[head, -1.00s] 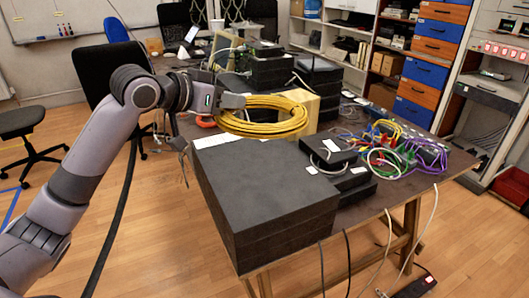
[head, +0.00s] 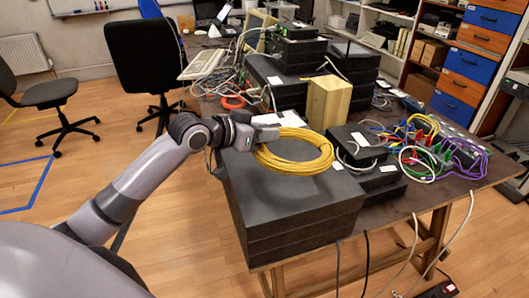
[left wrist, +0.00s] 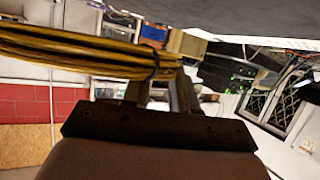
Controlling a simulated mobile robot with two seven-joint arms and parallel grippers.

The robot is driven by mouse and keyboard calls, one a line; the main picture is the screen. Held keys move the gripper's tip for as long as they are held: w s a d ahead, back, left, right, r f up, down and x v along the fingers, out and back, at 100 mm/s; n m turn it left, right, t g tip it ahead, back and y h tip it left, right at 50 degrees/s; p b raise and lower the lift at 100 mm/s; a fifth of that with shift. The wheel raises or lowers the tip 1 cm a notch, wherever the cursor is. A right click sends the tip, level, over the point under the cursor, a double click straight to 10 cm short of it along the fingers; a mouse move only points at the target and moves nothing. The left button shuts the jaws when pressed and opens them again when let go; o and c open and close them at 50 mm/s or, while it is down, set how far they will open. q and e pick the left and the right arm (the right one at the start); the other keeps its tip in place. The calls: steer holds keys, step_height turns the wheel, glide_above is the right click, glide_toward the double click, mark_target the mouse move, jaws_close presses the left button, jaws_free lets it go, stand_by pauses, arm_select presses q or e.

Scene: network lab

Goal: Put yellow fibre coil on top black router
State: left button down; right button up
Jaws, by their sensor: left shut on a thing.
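The yellow fibre coil (head: 305,169) is a flat ring of cable, also at the upper left of the left wrist view (left wrist: 80,50). My left gripper (head: 268,138) is shut on its left edge, with the fingers also in the left wrist view (left wrist: 160,95). The coil is level, over the rear right part of the top black router (head: 285,205) of the large stack at the front of the table. I cannot tell whether the coil touches it. My right gripper is not in view.
A tan block (head: 328,103) stands just behind the coil. Small black boxes (head: 358,150) and coloured cables (head: 420,155) lie to the right. More black devices (head: 290,60) stand behind. The front part of the stack's top is bare.

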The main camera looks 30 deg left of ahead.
arm_select(q)
step_height(320, 180, down, 6)
steer(key=shift+r, duration=0.1)
steer(key=c, duration=0.8)
jaws_free()
steer(key=shift+c, duration=0.2)
steer(key=v, duration=1.2)
steer(key=shift+b, duration=0.35)
steer(key=shift+w, duration=0.1)
